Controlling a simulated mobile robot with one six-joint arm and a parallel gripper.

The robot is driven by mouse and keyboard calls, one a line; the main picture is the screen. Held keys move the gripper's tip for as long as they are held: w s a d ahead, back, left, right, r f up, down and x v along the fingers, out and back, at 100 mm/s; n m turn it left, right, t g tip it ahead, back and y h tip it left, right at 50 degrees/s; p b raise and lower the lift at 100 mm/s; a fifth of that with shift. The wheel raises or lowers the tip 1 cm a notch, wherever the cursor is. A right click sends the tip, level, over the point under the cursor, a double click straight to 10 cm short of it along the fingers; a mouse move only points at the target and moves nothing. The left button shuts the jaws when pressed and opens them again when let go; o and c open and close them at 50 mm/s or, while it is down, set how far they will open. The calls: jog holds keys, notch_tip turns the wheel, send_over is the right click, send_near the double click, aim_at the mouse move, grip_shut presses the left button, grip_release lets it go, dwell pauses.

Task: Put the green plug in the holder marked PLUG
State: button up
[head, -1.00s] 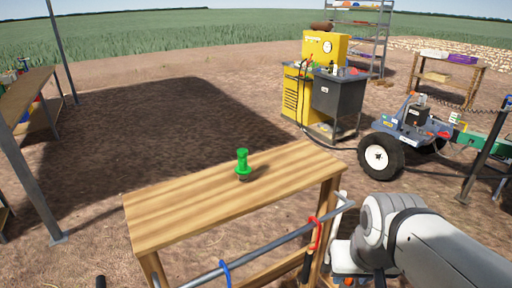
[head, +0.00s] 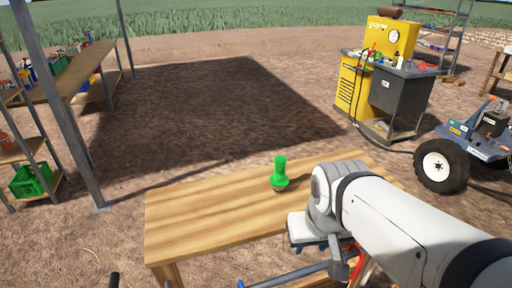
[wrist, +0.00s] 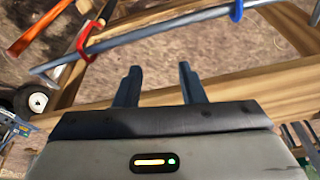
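The green plug (head: 279,172) stands upright on the wooden table (head: 200,220), right of the middle of its top, in the head view. My arm reaches in from the right of the head view, and its end is by the table's front edge. In the wrist view my gripper (wrist: 158,72) has its two dark fingers apart with nothing between them. The plug does not show in the wrist view. I see no holder marked PLUG that I can read.
A metal rail with a blue clip (wrist: 237,10) and a red clip (wrist: 86,42) runs along the table's front. Behind are a yellow machine (head: 391,40), a grey cabinet (head: 397,95) and a wheeled trailer (head: 470,145). Shelves with a green crate (head: 30,180) stand left. Shaded ground behind the table is clear.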

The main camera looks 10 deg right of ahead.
jog(key=shift+a, duration=0.25)
jog(key=shift+o, duration=0.4)
jog(key=shift+o, duration=0.8)
jog(key=shift+w+a+r, duration=0.1)
jog(key=shift+w+r, duration=0.1)
jog(key=shift+o, duration=0.7)
jog(key=w+a+r+n+g+p, duration=0.1)
jog(key=w+r+n+p, duration=0.1)
jog(key=w+r, duration=0.4)
jog(key=w+n, duration=0.1)
jog(key=w, duration=0.2)
jog(key=shift+w+a+p, duration=0.15)
jog(key=shift+a+p, duration=0.15)
notch_tip(320, 180, up, 3)
jog(key=n+g+p, duration=0.2)
jog(key=n, duration=0.2)
send_over(279, 169)
jog(key=shift+w+d, duration=0.2)
jog(key=shift+w, duration=0.35)
jog(key=shift+w+f, duration=0.1)
jog(key=shift+f, duration=0.05)
jog(key=shift+w+f+p, duration=0.15)
jog(key=shift+f+p, duration=0.75)
jog(key=shift+f, duration=2.8)
